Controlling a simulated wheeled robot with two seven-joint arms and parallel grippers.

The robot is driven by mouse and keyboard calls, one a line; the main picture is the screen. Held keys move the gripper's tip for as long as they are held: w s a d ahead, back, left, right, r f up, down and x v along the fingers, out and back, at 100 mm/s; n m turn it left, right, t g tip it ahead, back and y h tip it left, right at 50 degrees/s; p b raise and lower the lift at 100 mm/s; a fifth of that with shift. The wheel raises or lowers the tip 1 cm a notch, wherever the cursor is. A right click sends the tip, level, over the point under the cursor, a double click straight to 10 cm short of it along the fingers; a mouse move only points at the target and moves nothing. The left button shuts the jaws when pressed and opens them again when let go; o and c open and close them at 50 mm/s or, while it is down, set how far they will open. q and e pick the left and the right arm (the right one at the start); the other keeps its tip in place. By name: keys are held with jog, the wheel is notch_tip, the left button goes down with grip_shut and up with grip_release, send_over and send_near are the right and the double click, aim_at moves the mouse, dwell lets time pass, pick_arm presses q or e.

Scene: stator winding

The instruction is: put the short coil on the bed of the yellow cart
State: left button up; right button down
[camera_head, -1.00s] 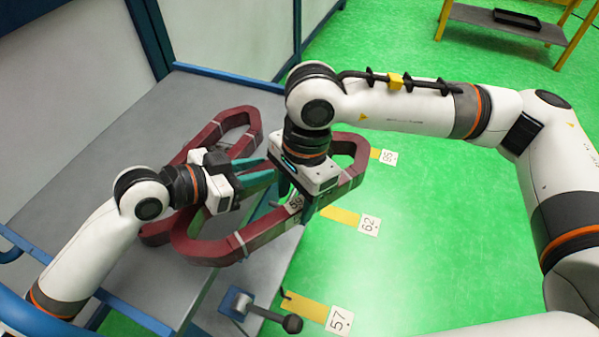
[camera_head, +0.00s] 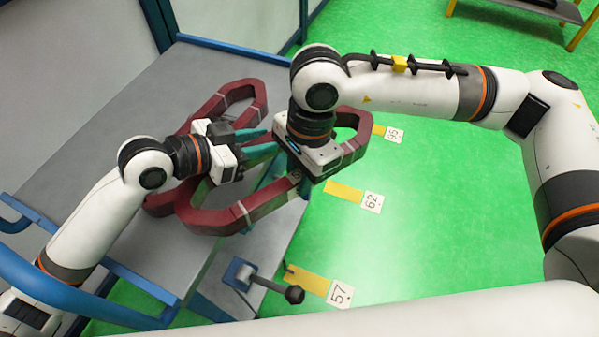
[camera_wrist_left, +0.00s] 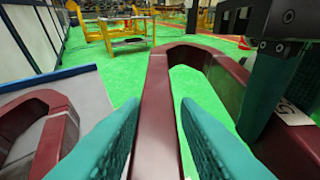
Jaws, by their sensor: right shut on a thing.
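Two maroon loop-shaped coils are in the head view. I cannot tell from size alone which is the short one. My right gripper (camera_head: 303,184) is shut on the nearer coil by the tag; its fingertips are mostly hidden. My left gripper (camera_head: 267,148) has its teal fingers on both sides of a maroon bar (camera_wrist_left: 158,110), apparently with a narrow gap. A yellow-framed cart (camera_wrist_left: 125,42) stands far off in the left wrist view.
The grey table (camera_head: 105,140) has a blue frame. A dark-knobbed lever (camera_head: 292,294) sticks out at its front right. A yellow-legged grey shelf (camera_head: 540,12) is cut off at the top right. Green floor with numbered cards (camera_head: 372,202) is open to the right.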

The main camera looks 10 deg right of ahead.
pick_arm(q)
jog(key=o, duration=0.5)
jog(key=shift+s+d+r, duration=0.15)
jog(key=shift+s+d, duration=0.1)
jog(key=shift+c, duration=0.2)
jog(key=shift+w+a, duration=0.1)
